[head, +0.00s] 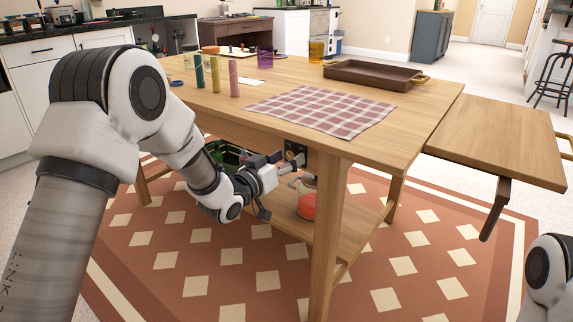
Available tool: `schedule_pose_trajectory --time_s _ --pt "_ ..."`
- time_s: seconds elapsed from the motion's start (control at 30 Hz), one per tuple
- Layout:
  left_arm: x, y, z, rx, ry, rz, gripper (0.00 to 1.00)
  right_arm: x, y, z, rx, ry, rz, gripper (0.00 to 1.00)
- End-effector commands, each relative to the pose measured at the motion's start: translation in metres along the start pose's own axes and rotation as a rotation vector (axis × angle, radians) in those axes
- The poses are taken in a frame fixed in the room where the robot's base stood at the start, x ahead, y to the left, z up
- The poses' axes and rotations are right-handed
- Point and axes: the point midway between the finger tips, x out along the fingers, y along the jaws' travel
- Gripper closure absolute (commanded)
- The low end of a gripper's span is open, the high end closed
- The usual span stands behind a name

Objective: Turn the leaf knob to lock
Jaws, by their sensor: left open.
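A small dark plate (295,150) is fixed to the table's front apron, close to the front leg. The leaf knob seems to be at this plate, but it is small and partly hidden by my gripper, so I cannot tell which way it is turned. My left gripper (287,169) is open, right at the plate's lower side. I cannot tell whether its fingers touch the knob. The table leaf (505,135) is raised roughly level at the right of the table, with a dark bracket under it. My right gripper is out of view.
The wooden table (425,100) carries a checked cloth (320,108), a brown tray (370,74), colored cylinders and cups. On the lower shelf, a jar with red contents (306,205) and a green item (225,155) sit near my left gripper. The front leg (327,240) stands close right.

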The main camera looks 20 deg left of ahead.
Motion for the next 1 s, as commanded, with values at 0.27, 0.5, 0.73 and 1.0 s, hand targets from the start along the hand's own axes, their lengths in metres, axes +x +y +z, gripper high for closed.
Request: schedule_pose_trajectory --time_s 0.27,0.5,0.73,1.0 --pt "0.0019 0.0 -0.0003 -0.001 0.0 0.0 0.54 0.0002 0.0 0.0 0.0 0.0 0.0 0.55" --pt "0.0017 0.0 -0.0003 -0.001 0.0 -0.001 1.0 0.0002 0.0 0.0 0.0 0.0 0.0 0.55" --pt "0.0017 0.0 -0.0005 0.015 0.0 -0.001 1.0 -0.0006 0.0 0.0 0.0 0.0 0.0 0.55" --pt "0.0017 0.0001 -0.0012 0.121 0.0 -0.001 1.0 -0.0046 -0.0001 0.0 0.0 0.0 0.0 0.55"
